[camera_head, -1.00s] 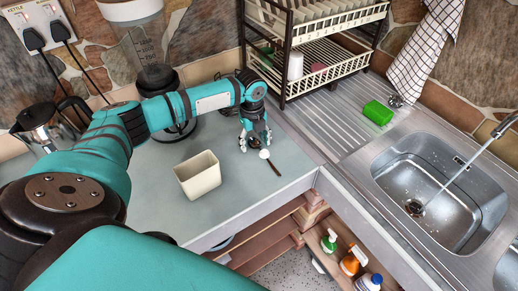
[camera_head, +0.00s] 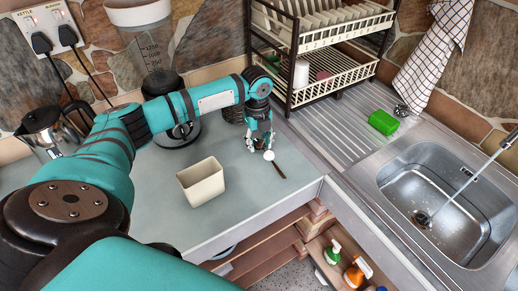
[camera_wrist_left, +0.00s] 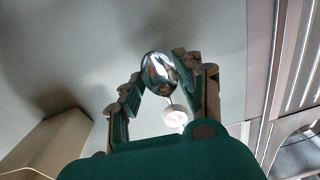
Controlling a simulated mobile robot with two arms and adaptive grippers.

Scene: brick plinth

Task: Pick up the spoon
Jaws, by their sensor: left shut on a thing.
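The spoon shows in the left wrist view as a shiny metal bowl (camera_wrist_left: 159,73) between my left gripper's fingertips (camera_wrist_left: 161,77). The fingers are shut on it. Its handle cannot be made out clearly. In the head view my left gripper (camera_head: 259,143) is low over the grey counter, and the spoon is largely hidden by its fingers. A small round white piece (camera_head: 268,155) with a dark brown stick (camera_head: 278,169) lies just beside the fingertips. I cannot tell whether these belong to the spoon. The white piece also shows in the wrist view (camera_wrist_left: 175,116). My right gripper is out of view.
A cream tub (camera_head: 203,186) stands left of the gripper, with free counter between. A dish rack (camera_head: 293,75) is behind right. A green sponge (camera_head: 383,122) lies near the sink (camera_head: 432,190).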

